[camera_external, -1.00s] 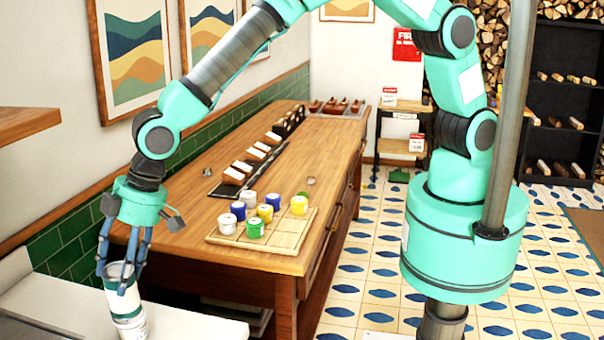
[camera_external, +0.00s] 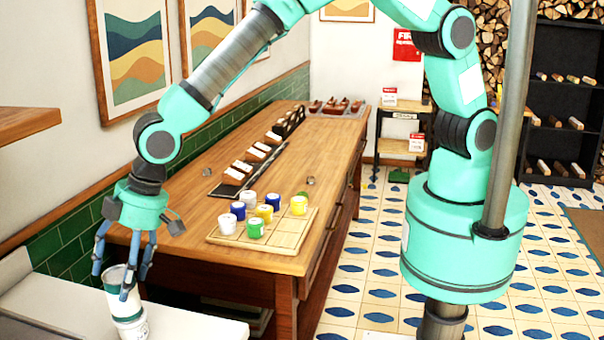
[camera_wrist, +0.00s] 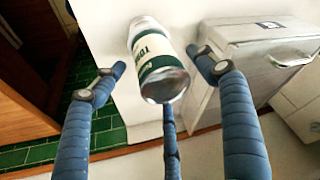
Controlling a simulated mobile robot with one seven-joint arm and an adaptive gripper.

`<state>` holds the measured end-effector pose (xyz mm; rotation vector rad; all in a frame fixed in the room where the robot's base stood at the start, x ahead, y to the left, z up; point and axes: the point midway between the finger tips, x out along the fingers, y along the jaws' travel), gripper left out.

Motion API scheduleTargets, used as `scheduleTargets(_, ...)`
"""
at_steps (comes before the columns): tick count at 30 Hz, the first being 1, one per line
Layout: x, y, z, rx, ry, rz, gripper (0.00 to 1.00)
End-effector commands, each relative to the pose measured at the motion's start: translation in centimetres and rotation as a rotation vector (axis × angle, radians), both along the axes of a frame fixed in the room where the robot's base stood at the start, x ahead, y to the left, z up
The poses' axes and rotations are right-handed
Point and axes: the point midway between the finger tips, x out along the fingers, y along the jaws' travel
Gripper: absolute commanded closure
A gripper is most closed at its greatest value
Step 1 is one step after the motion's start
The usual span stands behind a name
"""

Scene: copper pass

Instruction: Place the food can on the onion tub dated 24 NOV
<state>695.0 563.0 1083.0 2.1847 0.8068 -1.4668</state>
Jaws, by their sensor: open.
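The food can (camera_external: 119,285), white and dark green with a metal end, stands on a white tub (camera_external: 133,328) at the lower left of the external view. In the wrist view the can (camera_wrist: 158,62) shows its metal end towards the camera, with part of a printed label. The white tub (camera_wrist: 146,24) shows behind it. Its date is not readable in either view. My gripper (camera_external: 121,275) is open, its three blue fingers spread around the can. In the wrist view the fingers (camera_wrist: 160,68) appear apart from the can.
The can and tub are at a pale counter (camera_external: 190,326) in front of the wooden table (camera_external: 170,250). A wooden board (camera_external: 285,240) with several coloured tubs lies on that table. A pale chest-like block with a handle (camera_wrist: 262,65) shows at right in the wrist view.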

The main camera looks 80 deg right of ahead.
Motion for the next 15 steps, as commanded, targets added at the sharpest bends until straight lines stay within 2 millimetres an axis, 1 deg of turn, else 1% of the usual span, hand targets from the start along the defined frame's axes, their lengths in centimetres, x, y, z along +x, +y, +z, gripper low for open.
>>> scheduleTargets(8,-0.4,-0.3,1.6,0.001,-0.001,0.0,0.28)
scheduleTargets(15,-1.3,-1.1,4.6,0.002,-0.002,0.0,0.28)
